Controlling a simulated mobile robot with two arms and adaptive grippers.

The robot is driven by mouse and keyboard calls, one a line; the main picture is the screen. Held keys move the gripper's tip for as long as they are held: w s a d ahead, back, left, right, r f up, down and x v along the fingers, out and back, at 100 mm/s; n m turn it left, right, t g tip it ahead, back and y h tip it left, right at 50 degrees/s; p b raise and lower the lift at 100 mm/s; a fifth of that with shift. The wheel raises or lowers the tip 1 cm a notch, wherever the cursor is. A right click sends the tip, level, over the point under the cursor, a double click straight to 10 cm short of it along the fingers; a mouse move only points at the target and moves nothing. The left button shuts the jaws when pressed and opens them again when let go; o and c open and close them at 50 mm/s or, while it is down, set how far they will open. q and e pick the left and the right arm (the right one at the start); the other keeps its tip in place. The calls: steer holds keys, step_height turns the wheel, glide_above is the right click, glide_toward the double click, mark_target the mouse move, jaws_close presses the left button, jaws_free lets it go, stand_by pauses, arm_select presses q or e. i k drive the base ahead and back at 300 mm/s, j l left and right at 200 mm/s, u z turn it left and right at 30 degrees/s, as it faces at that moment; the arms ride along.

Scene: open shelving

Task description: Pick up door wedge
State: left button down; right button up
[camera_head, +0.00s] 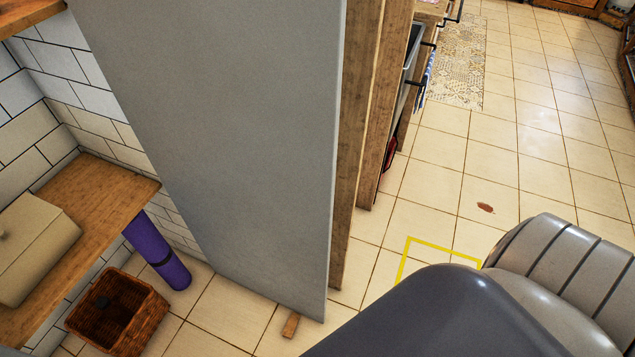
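A small wooden door wedge (290,325) lies on the tiled floor at the bottom edge of a tall grey door panel (240,130), near the panel's lower right corner. It looks close to or touching the panel; I cannot tell which. Neither my left nor my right gripper is in view.
A wooden shelf (105,190) at left holds a beige lidded box (35,240). Below are a purple rolled mat (155,250) and a wicker basket (118,310). Open tiles (540,145) lie to the right.

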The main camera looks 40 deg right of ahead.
mark_target(291, 327)
steer(key=k+l, duration=0.5)
steer(key=k+l+u, duration=0.1)
steer(key=k+l, duration=0.35)
steer(key=k, duration=0.15)
